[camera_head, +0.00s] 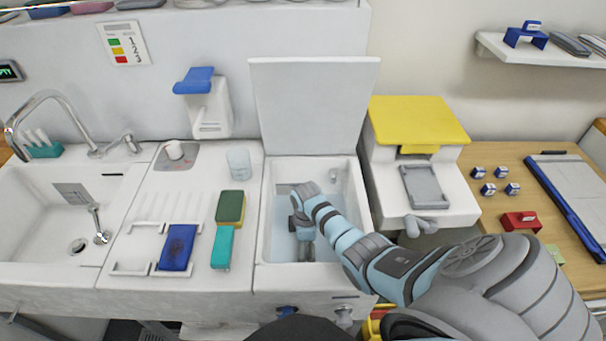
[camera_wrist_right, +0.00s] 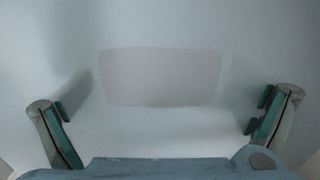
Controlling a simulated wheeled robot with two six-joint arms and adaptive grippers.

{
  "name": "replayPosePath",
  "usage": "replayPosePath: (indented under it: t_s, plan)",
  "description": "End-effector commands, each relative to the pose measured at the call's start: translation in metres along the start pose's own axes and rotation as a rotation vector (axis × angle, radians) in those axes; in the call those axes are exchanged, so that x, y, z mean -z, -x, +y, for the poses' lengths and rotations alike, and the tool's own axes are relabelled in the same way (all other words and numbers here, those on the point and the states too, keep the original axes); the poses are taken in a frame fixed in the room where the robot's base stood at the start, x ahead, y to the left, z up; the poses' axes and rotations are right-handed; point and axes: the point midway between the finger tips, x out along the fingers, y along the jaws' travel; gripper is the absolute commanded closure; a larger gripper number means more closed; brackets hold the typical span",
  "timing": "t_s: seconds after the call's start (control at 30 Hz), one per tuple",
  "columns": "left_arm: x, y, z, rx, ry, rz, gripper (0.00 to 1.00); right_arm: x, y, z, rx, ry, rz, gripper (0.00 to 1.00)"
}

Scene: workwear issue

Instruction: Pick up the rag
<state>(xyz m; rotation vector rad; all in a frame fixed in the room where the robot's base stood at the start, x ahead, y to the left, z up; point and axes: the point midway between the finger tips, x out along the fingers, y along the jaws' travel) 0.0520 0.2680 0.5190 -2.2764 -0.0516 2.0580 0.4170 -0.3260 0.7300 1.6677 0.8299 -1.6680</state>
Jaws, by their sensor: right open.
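My right gripper (camera_head: 304,247) reaches down into a white basin (camera_head: 345,220) with a raised lid. In the right wrist view its two fingers (camera_wrist_right: 162,100) are wide apart with nothing between the tips. A faint pale rectangle (camera_wrist_right: 162,77) lies ahead of them on the white surface; I cannot tell whether it is a rag or part of the basin. My left gripper is not in view.
The basin walls stand close around my right gripper, and the upright lid (camera_head: 315,100) is behind it. A sponge (camera_head: 230,207), a teal piece (camera_head: 222,247) and a clear cup (camera_head: 238,163) are to its left. A yellow-topped machine (camera_head: 415,120) stands to the right.

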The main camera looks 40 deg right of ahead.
Motion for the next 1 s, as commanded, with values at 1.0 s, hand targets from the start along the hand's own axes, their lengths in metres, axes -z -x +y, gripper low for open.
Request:
replayPosePath:
  t_s: [1.0]
  plan:
    - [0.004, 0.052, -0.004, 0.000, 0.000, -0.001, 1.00, 0.001, 0.119, 0.002, -0.005, 0.001, 0.002, 0.38]
